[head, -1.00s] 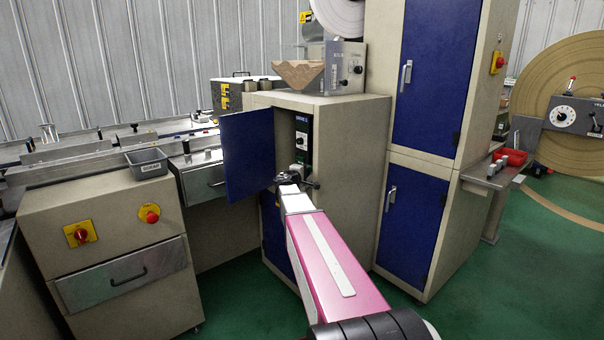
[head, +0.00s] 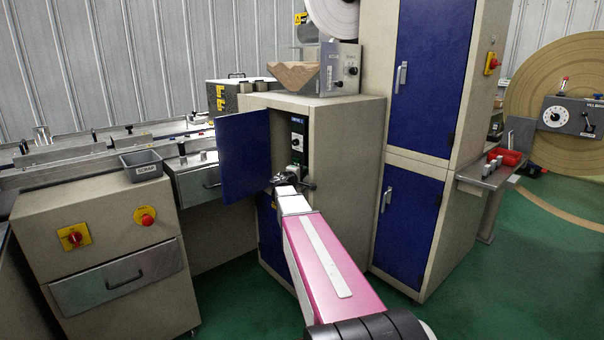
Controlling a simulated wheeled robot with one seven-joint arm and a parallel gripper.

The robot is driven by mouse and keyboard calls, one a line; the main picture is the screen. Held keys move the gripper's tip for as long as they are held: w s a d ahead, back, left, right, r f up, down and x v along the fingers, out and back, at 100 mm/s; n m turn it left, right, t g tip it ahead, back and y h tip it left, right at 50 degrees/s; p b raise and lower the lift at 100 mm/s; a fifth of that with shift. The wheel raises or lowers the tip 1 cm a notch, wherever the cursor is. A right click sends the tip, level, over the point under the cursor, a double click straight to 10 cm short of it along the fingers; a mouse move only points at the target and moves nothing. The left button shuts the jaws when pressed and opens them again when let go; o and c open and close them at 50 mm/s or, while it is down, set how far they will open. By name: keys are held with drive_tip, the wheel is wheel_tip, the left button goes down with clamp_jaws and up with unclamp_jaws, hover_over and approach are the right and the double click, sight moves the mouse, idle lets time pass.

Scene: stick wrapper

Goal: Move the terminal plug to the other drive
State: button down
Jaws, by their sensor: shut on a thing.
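The open cabinet (head: 345,150) in the middle holds a dark drive (head: 297,125) with a round knob and a blue label at its top. Its blue door (head: 240,158) is swung out to the left. My gripper (head: 287,180) is at the cabinet opening, just below the drive. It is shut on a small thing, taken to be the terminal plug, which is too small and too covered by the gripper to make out. I cannot tell whether it touches the drive. A second drive cannot be made out; the door and cabinet wall hide part of the inside.
The open door stands close on the gripper's left, and the cabinet's side wall is on its right. A tall cabinet (head: 412,225) with blue doors stands to the right. A grey scrap tray (head: 142,165) sits on the machine at left. Green floor (head: 235,305) is clear in front.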

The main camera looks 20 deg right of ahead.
drive_tip(key=shift+w+d, duration=0.2)
drive_tip(key=shift+d, duration=0.3)
drive_tip(key=shift+w+d, duration=0.15)
drive_tip(key=shift+d, duration=0.3)
idle(0.6)
drive_tip(key=shift+a, duration=0.2)
drive_tip(key=shift+s+a, duration=0.25)
drive_tip(key=shift+a, duration=0.2)
drive_tip(key=shift+w+d, duration=0.25)
drive_tip(key=shift+d, duration=0.35)
idle(1.5)
drive_tip(key=c, duration=1)
unclamp_jaws()
